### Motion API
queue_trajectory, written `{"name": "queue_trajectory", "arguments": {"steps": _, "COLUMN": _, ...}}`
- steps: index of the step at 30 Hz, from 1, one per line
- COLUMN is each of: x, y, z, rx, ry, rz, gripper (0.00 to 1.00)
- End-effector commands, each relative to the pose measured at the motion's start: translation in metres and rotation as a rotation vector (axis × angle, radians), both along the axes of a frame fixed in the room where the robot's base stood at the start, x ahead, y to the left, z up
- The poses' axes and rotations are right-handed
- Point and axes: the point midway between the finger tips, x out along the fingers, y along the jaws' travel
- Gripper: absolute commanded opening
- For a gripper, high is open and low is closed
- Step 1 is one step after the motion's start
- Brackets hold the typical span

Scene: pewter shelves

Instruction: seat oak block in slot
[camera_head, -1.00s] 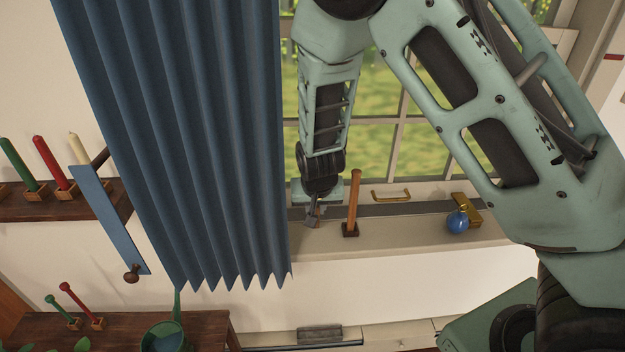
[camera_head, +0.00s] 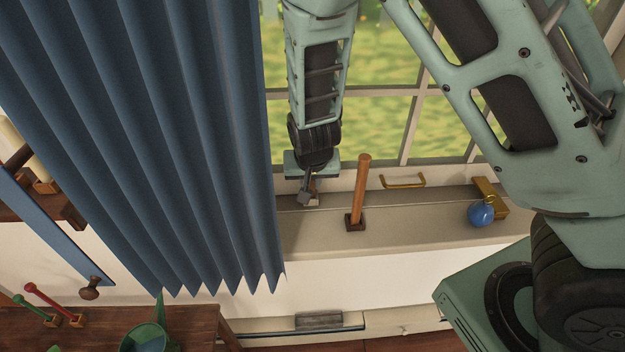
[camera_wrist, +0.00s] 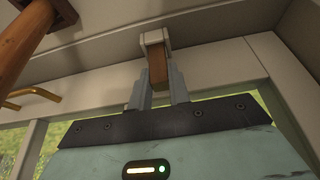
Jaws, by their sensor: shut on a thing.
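My gripper (camera_head: 308,194) is at the window sill (camera_head: 410,231), just right of the blue curtain. In the wrist view its two grey fingers (camera_wrist: 158,85) are shut on the brown oak block (camera_wrist: 158,69). The block's far end is at a pale, U-shaped holder (camera_wrist: 153,37), which appears to be the slot. The holder's sides flank the block's end; I cannot tell how deep the block sits. In the head view the block and holder are small and partly hidden by the fingers.
An upright wooden peg (camera_head: 360,190) on a dark base stands close to the right of my gripper. A brass handle (camera_head: 402,181) and a blue ball (camera_head: 481,214) with a brass fitting are farther right. The blue curtain (camera_head: 170,140) hangs close on the left.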

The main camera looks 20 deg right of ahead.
Motion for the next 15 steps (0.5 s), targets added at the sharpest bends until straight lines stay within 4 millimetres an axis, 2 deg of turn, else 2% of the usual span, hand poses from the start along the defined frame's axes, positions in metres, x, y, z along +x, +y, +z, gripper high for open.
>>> {"name": "queue_trajectory", "arguments": {"steps": 11, "x": -0.0001, "y": 0.0002, "z": -0.0041, "rx": 0.0, "ry": 0.0, "rz": 0.0, "gripper": 0.0}}
{"name": "queue_trajectory", "arguments": {"steps": 12, "x": 0.0, "y": 0.0004, "z": -0.0026, "rx": 0.001, "ry": -0.001, "rz": 0.0, "gripper": 0.29}}
{"name": "queue_trajectory", "arguments": {"steps": 13, "x": 0.0, "y": 0.0004, "z": -0.0025, "rx": 0.001, "ry": -0.001, "rz": 0.0, "gripper": 0.38}}
{"name": "queue_trajectory", "arguments": {"steps": 15, "x": 0.0, "y": 0.0003, "z": -0.0025, "rx": 0.001, "ry": -0.001, "rz": 0.0, "gripper": 0.4}}
